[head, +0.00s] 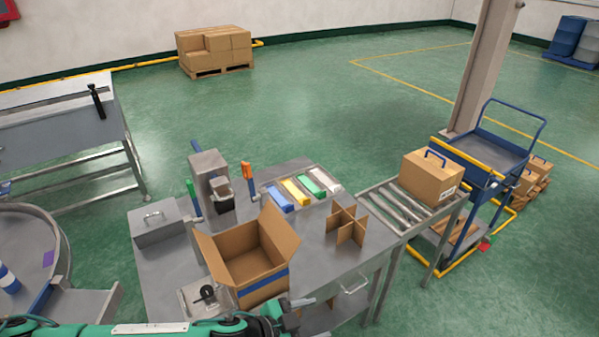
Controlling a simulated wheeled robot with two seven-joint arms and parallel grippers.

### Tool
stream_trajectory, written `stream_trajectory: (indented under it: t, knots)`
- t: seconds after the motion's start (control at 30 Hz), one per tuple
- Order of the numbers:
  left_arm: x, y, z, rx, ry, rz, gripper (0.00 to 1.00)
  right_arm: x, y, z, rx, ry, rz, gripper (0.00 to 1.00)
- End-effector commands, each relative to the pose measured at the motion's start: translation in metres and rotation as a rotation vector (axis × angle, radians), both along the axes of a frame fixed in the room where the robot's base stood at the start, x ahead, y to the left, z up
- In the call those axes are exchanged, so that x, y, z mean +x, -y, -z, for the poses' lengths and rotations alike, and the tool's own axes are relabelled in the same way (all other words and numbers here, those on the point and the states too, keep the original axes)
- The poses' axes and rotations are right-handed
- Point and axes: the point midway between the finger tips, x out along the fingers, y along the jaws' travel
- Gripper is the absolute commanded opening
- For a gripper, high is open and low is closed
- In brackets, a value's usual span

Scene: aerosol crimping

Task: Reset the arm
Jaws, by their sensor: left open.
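My left arm comes in along the bottom edge of the head view, and its gripper (304,313) is at the bottom centre, in front of the table's near edge. The gripper is open, and I see nothing between its fingers. It is just right of and nearer than an open cardboard box (262,292) on the steel table (325,255). The lower part of the gripper is partly cut off by the picture's edge. My right gripper does not show.
The table holds a crimping machine (209,175), a grey lidded box (158,222), a cardboard divider (346,226) and several coloured blocks in a tray (330,197). A roller conveyor (395,207) with a closed carton (430,178) adjoins on the right. A round steel table (62,245) stands left.

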Motion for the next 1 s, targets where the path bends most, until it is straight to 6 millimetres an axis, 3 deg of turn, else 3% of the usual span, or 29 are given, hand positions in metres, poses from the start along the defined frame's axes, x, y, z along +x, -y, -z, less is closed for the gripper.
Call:
stream_trajectory:
  t: [0.07, 0.2, 0.47, 0.77, 1.0]
  knots:
    - [-0.007, 0.015, -0.012, -0.032, -0.009, -0.046, 0.61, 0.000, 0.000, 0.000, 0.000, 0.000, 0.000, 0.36]
    - [-0.010, 0.025, -0.031, -0.061, -0.024, -0.143, 0.61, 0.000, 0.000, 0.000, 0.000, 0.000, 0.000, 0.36]
    - [-0.009, 0.007, -0.051, -0.067, -0.104, -0.361, 0.61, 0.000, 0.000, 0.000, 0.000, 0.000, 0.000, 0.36]
    - [-0.018, -0.065, -0.035, 0.015, -0.282, -0.636, 0.61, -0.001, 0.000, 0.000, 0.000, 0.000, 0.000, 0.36]
    - [-0.060, -0.146, 0.002, 0.150, -0.486, -0.843, 0.61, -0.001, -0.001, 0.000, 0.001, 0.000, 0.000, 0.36]
